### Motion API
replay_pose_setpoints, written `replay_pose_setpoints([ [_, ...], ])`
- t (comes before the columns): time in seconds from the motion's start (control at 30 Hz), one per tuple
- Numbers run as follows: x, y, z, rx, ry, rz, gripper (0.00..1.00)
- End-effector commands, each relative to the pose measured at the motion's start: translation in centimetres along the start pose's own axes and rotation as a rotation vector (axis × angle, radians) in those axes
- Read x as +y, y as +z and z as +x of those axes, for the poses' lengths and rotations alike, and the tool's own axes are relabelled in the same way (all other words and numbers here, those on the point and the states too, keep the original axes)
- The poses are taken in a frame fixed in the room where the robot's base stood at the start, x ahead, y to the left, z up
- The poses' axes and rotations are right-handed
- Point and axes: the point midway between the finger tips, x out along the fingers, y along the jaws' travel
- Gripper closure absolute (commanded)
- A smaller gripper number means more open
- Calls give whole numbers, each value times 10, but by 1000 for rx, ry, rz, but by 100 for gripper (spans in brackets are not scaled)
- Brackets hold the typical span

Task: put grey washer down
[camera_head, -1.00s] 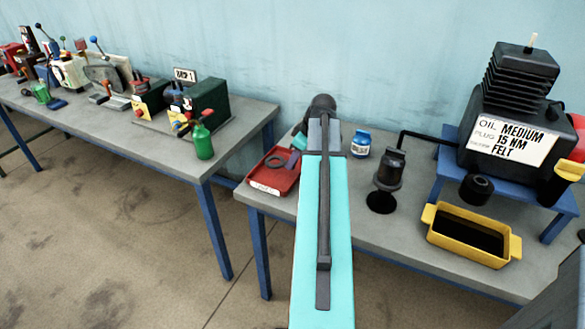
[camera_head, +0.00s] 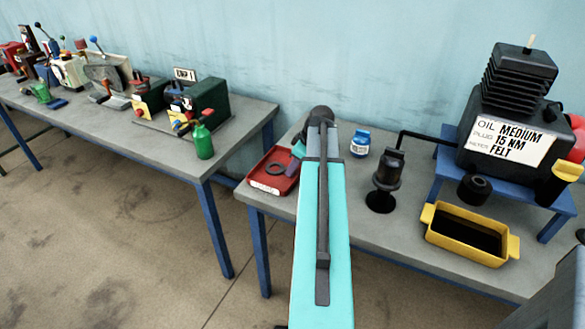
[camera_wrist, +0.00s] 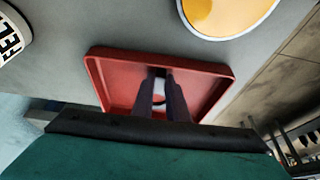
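The grey washer (camera_head: 275,169) is a dark flat ring, seen over the floor of the red tray (camera_head: 254,184) on the right-hand table. My gripper (camera_head: 294,158) reaches down at the tray's right side, with its fingertips at the washer's edge. In the wrist view, the two dark fingers (camera_wrist: 160,78) point into the red tray (camera_wrist: 215,80) and are close together, with a dark piece of the washer between their tips. The fingers hide most of the washer there. I cannot tell whether the washer touches the tray floor.
A blue-capped jar (camera_head: 360,144) and a dark pump-like cup (camera_head: 388,172) stand right of my arm. A yellow drain pan (camera_head: 465,242) sits before the black oil unit (camera_head: 512,125) on its blue stand. A green bottle (camera_head: 203,141) stands on the left table.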

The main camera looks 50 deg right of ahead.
Motion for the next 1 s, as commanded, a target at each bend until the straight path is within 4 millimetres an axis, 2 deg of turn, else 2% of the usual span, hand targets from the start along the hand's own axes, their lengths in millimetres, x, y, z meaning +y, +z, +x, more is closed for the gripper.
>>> replay_pose_setpoints([
  [0.03, 0, 0, 0, 0, 0, 0, 80],
  [0.1, 0, 0, 0, 0, 0, 0, 68],
  [0.63, 0, -1, -7, 0, 1, 0, 68],
  [1.0, 0, -1, -44, 1, 2, 0, 68],
])
